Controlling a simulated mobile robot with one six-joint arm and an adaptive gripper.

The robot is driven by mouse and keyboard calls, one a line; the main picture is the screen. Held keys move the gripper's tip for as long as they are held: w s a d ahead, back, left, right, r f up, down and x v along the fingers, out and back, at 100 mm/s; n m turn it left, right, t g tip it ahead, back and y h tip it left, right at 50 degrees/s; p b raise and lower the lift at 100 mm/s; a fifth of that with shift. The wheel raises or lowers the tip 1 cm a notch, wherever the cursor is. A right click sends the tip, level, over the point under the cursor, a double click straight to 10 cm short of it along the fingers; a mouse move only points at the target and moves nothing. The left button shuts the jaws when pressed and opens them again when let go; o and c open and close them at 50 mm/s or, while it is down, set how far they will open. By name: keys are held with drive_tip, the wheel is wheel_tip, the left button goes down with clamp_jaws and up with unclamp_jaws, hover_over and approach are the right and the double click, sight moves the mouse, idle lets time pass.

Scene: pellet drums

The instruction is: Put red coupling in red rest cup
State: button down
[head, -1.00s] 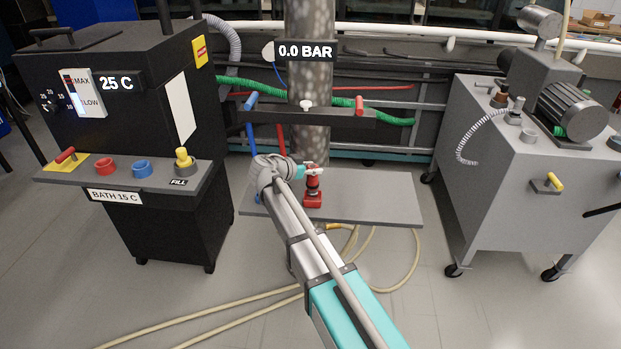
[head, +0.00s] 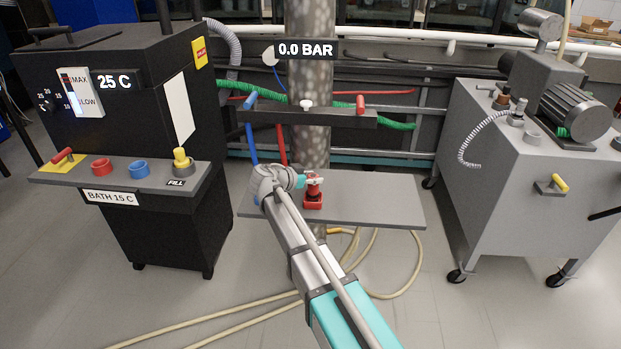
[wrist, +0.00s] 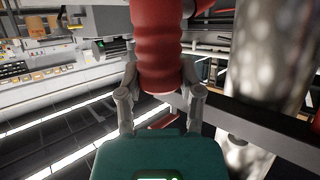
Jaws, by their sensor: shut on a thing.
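The red coupling (wrist: 158,45) is a ribbed red cylinder between the two grey fingers of my gripper (wrist: 160,92) in the wrist view. In the head view my gripper (head: 312,181) is shut on it above the grey shelf. A red block-like cup (head: 313,202), which looks like the red rest cup, stands on the shelf directly below. The coupling looks upright and close over or in the cup; I cannot tell whether they touch. Part of a red shape (wrist: 165,119) shows beyond the coupling in the wrist view.
The grey shelf (head: 375,205) is clear to the right. A mottled column (head: 309,140) and a bar (head: 335,117) with hoses stand behind. A black bath cabinet (head: 170,230), with red and blue rings on its panel, stands left. A grey pump cart (head: 500,200) stands right.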

drive_tip(key=shift+c, duration=1.3)
unclamp_jaws()
drive_tip(key=shift+r, duration=0.1)
drive_tip(key=shift+r+p, duration=0.15)
drive_tip(key=shift+p, duration=0.2)
drive_tip(key=p+v, duration=0.4)
drive_tip(key=v, duration=0.8)
drive_tip(key=shift+d, duration=0.1)
